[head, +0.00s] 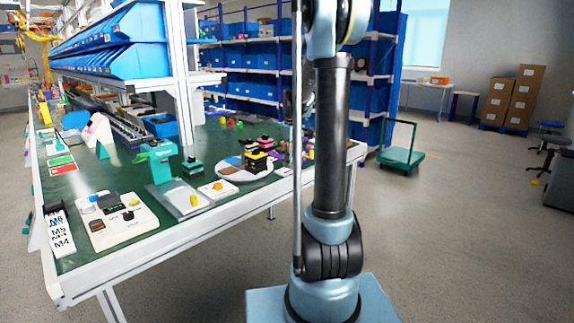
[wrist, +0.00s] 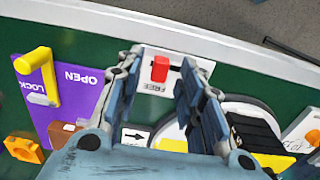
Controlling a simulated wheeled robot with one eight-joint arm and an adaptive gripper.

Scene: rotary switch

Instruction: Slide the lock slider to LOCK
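The lock slider is a white plate (wrist: 146,64) with an upright red knob (wrist: 160,68), between the fingers in the upper middle of the wrist view. The word FREE shows just below the knob; no LOCK mark on this plate is visible. My gripper (wrist: 163,60) is open, one finger on each side of the knob with gaps between. I cannot tell how far the fingertips are above the plate. In the head view my arm blocks part of the table, and I cannot make out the slider or gripper there.
Left of the slider is a purple plate (wrist: 72,88) with a yellow handle (wrist: 40,75), marked OPEN and LOCK. A round white-rimmed device with black and yellow parts (wrist: 255,135) lies at the right.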

